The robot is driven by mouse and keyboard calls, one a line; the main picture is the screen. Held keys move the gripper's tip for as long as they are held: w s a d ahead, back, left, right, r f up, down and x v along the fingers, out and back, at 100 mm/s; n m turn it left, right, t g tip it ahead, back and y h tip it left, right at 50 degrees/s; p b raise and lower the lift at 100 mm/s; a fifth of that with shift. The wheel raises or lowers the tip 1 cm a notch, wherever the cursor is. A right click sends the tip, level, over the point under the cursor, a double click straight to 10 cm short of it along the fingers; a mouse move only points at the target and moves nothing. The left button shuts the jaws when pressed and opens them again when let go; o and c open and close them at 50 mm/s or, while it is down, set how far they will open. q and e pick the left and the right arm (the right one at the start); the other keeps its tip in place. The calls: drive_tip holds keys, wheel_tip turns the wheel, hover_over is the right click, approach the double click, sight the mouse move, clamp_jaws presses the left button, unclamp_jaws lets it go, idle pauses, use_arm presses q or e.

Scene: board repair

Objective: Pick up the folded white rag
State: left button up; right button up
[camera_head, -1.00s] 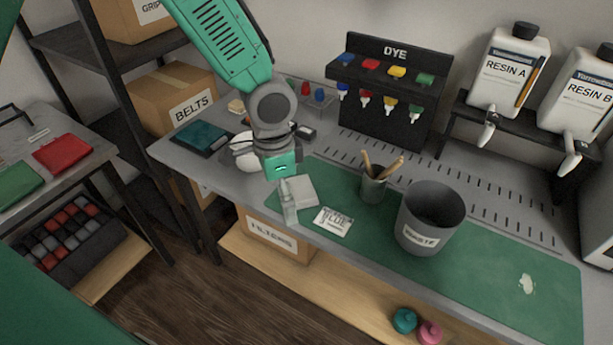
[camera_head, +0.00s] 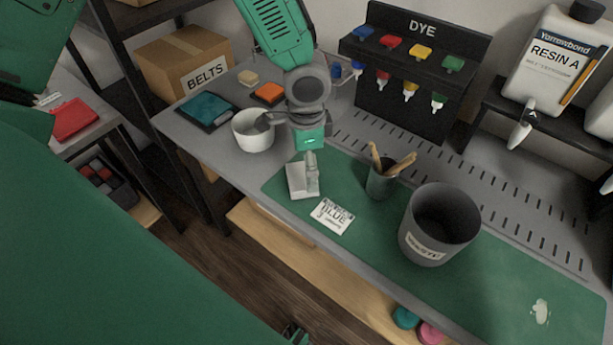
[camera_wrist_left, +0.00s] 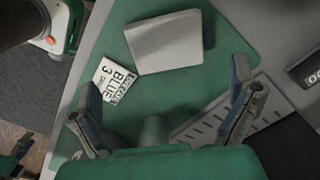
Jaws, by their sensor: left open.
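The folded white rag (camera_head: 297,184) lies flat as a pale square on the left end of the green mat (camera_head: 380,225). In the left wrist view the rag (camera_wrist_left: 165,45) is beyond the fingertips, at the top middle. My left gripper (camera_head: 312,180) hangs over the rag's right side in the head view and hides part of it. In the left wrist view the fingers of the left gripper (camera_wrist_left: 162,82) are wide apart with nothing between them. Whether the fingertips touch the mat or rag cannot be told.
A BLUE label card (camera_head: 332,215) lies close to the rag. A cup with sticks (camera_head: 380,183) and a grey waste bin (camera_head: 438,225) stand to the right. A white bowl (camera_head: 252,137) is at the left, and the dye rack (camera_head: 410,75) behind.

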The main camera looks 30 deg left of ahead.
sight(301, 175)
use_arm(q)
drive_tip(key=shift+f, duration=0.3)
drive_tip(key=f, duration=0.1)
drive_tip(key=a+f, duration=0.1)
drive_tip(key=f, duration=0.1)
drive_tip(key=a+f, duration=0.1)
drive_tip(key=f, duration=0.1)
drive_tip(key=shift+w+f+b, duration=0.1)
drive_tip(key=shift+f+b, duration=0.1)
drive_tip(key=shift+b, duration=0.2)
drive_tip(key=shift+d+r, duration=0.2)
drive_tip(key=shift+d, duration=0.35)
drive_tip(key=shift+c, duration=0.5)
drive_tip(key=shift+d, duration=0.2)
drive_tip(key=c, duration=0.9)
drive_tip(key=shift+c, duration=0.6)
drive_tip(key=shift+a, duration=0.4)
drive_tip(key=shift+a+r, duration=0.1)
drive_tip(key=r, duration=0.3)
drive_tip(key=r+p, duration=0.1)
drive_tip(key=r, duration=0.5)
drive_tip(key=shift+d+r+p, duration=0.25)
drive_tip(key=shift+r+p, duration=0.1)
drive_tip(key=shift+a, duration=0.1)
use_arm(e)
drive_tip(key=shift+a+r, duration=0.35)
drive_tip(key=shift+r, duration=0.2)
